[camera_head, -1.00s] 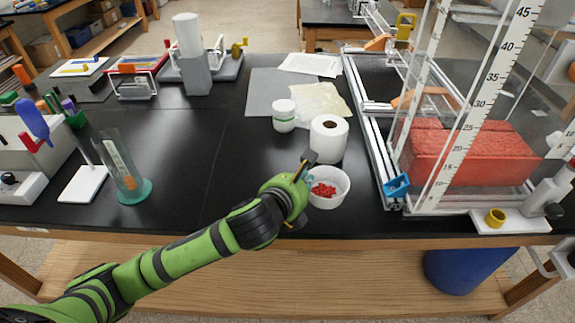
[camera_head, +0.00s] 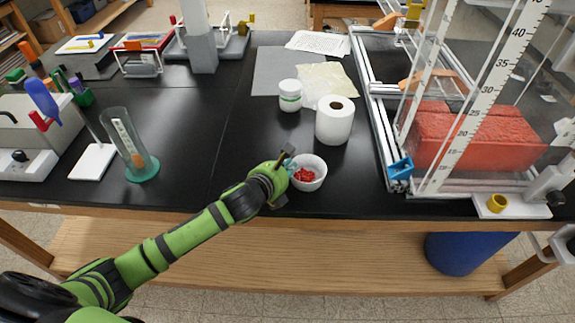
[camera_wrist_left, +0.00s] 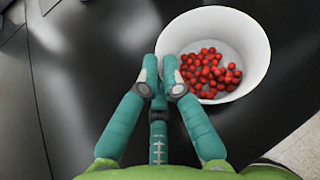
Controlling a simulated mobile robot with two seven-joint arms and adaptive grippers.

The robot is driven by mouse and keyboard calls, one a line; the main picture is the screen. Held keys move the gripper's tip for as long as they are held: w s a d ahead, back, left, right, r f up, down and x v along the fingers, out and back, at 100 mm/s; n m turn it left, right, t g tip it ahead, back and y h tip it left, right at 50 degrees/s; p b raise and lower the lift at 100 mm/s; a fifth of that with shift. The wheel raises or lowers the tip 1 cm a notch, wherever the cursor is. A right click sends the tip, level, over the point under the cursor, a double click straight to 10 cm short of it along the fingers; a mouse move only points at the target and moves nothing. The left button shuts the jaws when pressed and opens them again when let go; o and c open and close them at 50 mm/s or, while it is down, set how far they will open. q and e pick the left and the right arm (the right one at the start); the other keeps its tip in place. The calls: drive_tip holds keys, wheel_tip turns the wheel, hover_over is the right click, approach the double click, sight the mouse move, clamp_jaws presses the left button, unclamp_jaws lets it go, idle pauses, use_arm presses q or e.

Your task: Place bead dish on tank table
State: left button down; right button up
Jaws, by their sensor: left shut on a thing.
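The bead dish (camera_head: 318,181) is a white bowl holding many small red beads. It is near the front edge of the black-topped table (camera_head: 240,180), in front of a white paper roll. My left gripper (camera_head: 288,165) is shut on the dish's left rim. In the left wrist view its teal fingers (camera_wrist_left: 160,80) close at the near left rim of the dish (camera_wrist_left: 252,58). Whether the dish touches the tabletop or hangs just above it, I cannot tell. A clear tank (camera_head: 480,100) with a red block inside stands at the right of the table. My right gripper is not in view.
The paper roll (camera_head: 334,125) and a white jar (camera_head: 290,95) stand behind the dish. A metal rail (camera_head: 380,120) with a blue clip (camera_head: 401,168) edges the tank's area. A glass cylinder (camera_head: 128,145) stands at left.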

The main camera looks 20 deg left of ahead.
use_arm(q)
drive_tip(key=shift+f, duration=0.15)
drive_tip(key=c, duration=1.4)
unclamp_jaws()
drive_tip(key=shift+s+r, duration=0.1)
drive_tip(key=shift+r, duration=0.1)
drive_tip(key=b+v, duration=0.1)
drive_tip(key=v, duration=1)
drive_tip(key=shift+s+r, duration=0.15)
drive_tip(key=shift+s, duration=0.2)
